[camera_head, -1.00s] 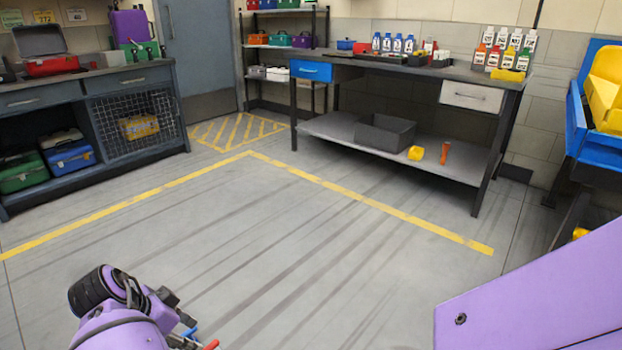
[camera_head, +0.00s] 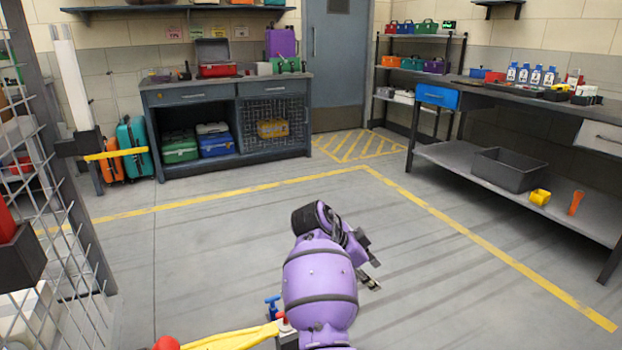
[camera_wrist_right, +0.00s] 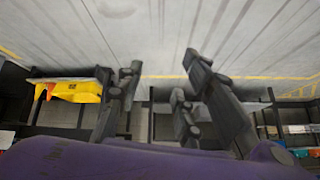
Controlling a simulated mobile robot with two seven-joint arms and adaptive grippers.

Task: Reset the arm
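My right arm (camera_head: 320,282) is purple and rises from the bottom middle of the head view. My right gripper (camera_head: 372,272) is at its far end, small and dark, above the grey floor. In the right wrist view the fingers of my right gripper (camera_wrist_right: 160,95) stand apart with an empty gap between them. The floor and the far furniture show past them. It holds nothing that I can see. My left gripper is in neither view.
A workbench (camera_head: 460,160) with a dark bin (camera_head: 507,170) on its lower shelf stands at right. A cabinet (camera_head: 225,90) stands at the back. A wire mesh panel (camera_head: 62,170) is close at left. The middle floor (camera_head: 215,235) is clear.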

